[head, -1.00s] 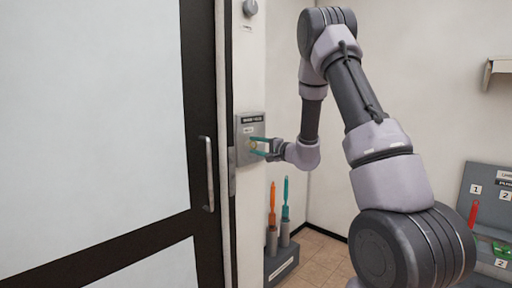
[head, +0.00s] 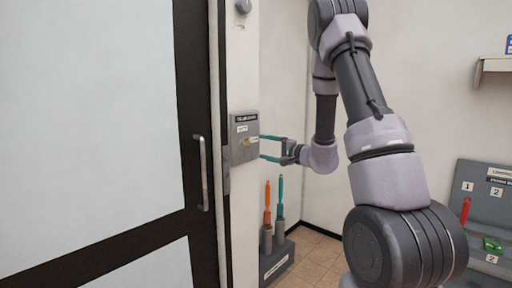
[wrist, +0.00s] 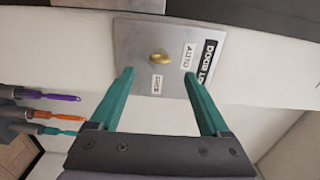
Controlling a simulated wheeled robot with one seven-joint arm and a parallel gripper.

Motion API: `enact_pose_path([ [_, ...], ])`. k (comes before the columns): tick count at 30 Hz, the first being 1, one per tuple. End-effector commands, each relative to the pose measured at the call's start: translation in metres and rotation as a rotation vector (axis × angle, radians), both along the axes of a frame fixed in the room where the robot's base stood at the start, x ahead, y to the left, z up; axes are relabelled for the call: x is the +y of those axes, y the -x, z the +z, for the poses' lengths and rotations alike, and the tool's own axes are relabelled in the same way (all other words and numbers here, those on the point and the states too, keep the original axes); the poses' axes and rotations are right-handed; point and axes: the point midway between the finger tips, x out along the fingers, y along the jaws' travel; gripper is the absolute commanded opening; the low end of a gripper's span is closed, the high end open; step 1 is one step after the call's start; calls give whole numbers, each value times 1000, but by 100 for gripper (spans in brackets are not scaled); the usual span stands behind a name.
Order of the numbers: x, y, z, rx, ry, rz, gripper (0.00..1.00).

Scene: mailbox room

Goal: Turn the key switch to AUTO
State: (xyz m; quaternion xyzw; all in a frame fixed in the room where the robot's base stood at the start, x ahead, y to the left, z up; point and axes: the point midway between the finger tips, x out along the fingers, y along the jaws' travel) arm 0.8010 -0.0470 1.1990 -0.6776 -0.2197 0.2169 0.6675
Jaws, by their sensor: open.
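The key switch is a grey wall plate (head: 244,157) beside the door, with a brass key (head: 246,142) in its middle. In the wrist view the plate (wrist: 132,35) appears turned sideways. The key (wrist: 161,57) has its long side running roughly left to right there, about in line with the AUTO label (wrist: 189,56). A second small label (wrist: 157,83) is too blurred to read. My gripper (head: 262,148) is open and empty, its teal fingers pointing at the plate. In the wrist view the gripper (wrist: 158,73) has its fingertips either side of the key's line, apart from the key.
The glass door's upright handle (head: 204,172) is just left of the plate. Below my gripper, a grey holder (head: 276,262) carries an orange-handled tool (head: 267,200) and a teal-handled tool (head: 280,195). A labelled grey board (head: 480,210) stands at the right.

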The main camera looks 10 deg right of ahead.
Motion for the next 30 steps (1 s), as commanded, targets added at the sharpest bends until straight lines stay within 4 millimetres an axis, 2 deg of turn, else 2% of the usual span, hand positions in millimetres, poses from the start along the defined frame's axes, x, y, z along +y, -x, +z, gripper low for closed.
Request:
enact_pose_path([
  [3,-11,14,0,1,0,-2,80],
  [8,-16,22,0,0,1,0,80],
  [17,-16,24,0,0,1,2,80],
  [20,-9,28,7,6,-3,31,80],
  [23,12,45,27,29,-8,126,80],
  [25,35,67,46,64,-2,229,80],
  [27,58,97,63,114,25,344,80],
  [30,82,143,81,195,105,485,80],
])
